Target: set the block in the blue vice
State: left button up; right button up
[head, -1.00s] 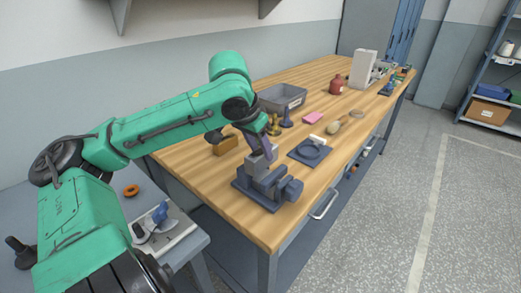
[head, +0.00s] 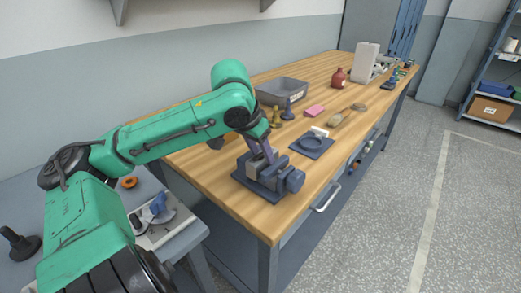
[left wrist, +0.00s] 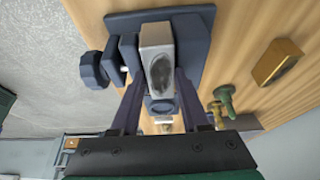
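The blue vice (head: 262,188) stands near the front edge of the workbench, with its screw knob toward the right. It fills the top of the left wrist view (left wrist: 205,25). A silver-grey metal block (left wrist: 157,48) sits between the vice jaws. My left gripper (left wrist: 158,80) has its two dark fingers against the block's two sides and appears shut on it. In the head view my left gripper (head: 262,148) points down into the vice, and its fingers partly hide the block there. Whether the block rests on the vice floor cannot be told. My right gripper is not in view.
An orange-brown block (left wrist: 277,62) is close by. Bare wood lies in front of the vice.

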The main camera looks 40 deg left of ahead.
pick_arm(q)
jog(key=shift+r, duration=0.25)
jog(key=p+v, duration=0.2)
jog(key=v, duration=1.2)
jog(key=shift+s+d+f, duration=0.1)
